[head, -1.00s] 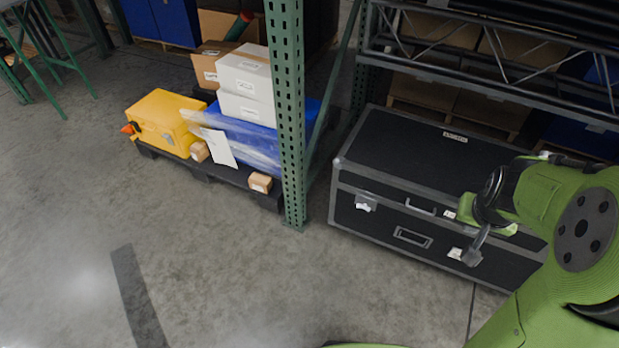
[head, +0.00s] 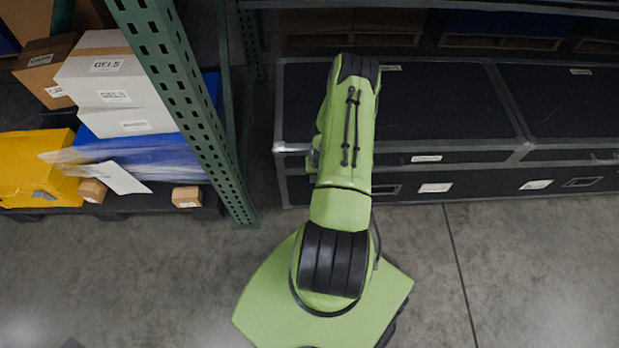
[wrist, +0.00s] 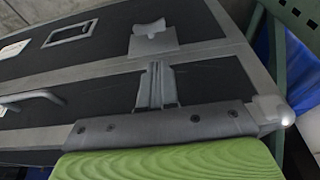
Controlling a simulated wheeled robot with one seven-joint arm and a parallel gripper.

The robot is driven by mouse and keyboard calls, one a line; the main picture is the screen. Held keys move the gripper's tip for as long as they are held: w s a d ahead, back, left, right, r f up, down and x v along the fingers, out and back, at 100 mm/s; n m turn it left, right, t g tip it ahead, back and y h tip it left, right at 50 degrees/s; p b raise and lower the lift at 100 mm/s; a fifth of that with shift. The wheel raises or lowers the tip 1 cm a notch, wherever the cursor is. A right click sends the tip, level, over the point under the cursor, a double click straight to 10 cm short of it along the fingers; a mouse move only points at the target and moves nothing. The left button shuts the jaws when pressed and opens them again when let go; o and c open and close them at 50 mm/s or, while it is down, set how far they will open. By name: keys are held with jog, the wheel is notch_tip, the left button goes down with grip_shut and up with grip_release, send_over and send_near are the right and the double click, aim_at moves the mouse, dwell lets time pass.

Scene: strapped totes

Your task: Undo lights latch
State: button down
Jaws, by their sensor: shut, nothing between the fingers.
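The black case (head: 420,105) with grey metal edges lies below the shelf in the head view, and my green arm covers part of its left end. The wrist view shows the case close up, with a recessed handle (wrist: 69,33) and a grey latch (wrist: 150,38) on a flat plate. I cannot tell whether the latch is fastened. My gripper (wrist: 156,66) shows in the wrist view with its fingers shut and empty. Its tips appear just below the latch plate in the picture, near the metal seam; contact is unclear.
A green rack post (head: 187,105) stands left of the case. Beyond it a pallet holds a yellow case (head: 35,165), white boxes (head: 110,90) and a blue wrapped load. A second black case section (head: 575,105) adjoins at right. The floor (head: 540,270) in front is clear.

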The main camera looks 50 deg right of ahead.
jog(key=b+x, duration=0.1)
jog(key=x, duration=0.3)
jog(key=b+x, duration=0.1)
jog(key=x, duration=0.3)
jog(key=a+b+x, duration=0.1)
jog(key=b+x, duration=0.1)
jog(key=x, duration=0.2)
jog(key=shift+s+f, duration=0.1)
jog(key=shift+s, duration=0.25)
